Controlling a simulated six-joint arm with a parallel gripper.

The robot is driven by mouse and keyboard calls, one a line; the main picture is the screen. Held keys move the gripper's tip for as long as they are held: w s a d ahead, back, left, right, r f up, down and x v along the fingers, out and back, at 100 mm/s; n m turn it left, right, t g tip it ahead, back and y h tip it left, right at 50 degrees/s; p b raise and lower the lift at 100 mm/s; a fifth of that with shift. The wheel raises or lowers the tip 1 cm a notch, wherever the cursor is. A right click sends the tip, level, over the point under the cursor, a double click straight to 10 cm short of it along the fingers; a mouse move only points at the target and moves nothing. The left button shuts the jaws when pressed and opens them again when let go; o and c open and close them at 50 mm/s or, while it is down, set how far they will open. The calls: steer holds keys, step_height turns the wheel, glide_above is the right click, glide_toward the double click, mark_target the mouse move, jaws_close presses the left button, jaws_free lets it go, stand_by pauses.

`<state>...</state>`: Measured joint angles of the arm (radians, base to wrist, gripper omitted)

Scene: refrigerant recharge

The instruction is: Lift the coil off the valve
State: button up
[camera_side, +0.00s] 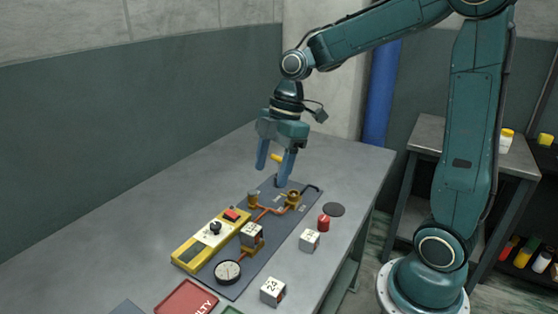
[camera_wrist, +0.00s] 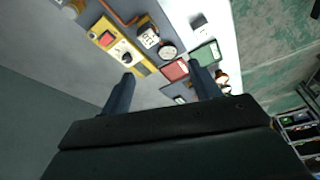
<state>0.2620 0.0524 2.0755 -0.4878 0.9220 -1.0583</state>
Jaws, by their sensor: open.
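A white, boxy coil (camera_side: 251,232) sits on the valve in the pipework on the dark board (camera_side: 232,285), above the round gauge. The valve body is mostly hidden under it. The coil also shows in the wrist view (camera_wrist: 148,38), beside the gauge. My gripper (camera_side: 275,172) is open and empty, fingers pointing down, above the far end of the board. It is well apart from the coil. In the wrist view my two fingers (camera_wrist: 161,73) are spread, with nothing between them.
A yellow box (camera_side: 211,240) with a red switch stands left of the coil. A black-and-white gauge (camera_side: 228,271) lies in front. Loose white blocks (camera_side: 310,240) (camera_side: 272,291), a red cylinder (camera_side: 324,222) and a red "FAULTY" tray (camera_side: 187,298) are nearby. The left table area is bare.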

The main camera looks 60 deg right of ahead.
mark_target(252, 228)
steer(key=w+d+f+n+g+y, duration=0.1)
steer(key=w+d+f+n, duration=0.1)
steer(key=w+f+n, duration=0.2)
steer(key=shift+f, duration=0.4)
steer(key=shift+a, duration=0.1)
steer(key=shift+x, duration=4.25)
steer(key=shift+a, duration=0.1)
steer(key=shift+x, duration=2.55)
steer(key=shift+s, duration=0.1)
steer(key=c, duration=1.1)
steer(key=shift+o, duration=0.2)
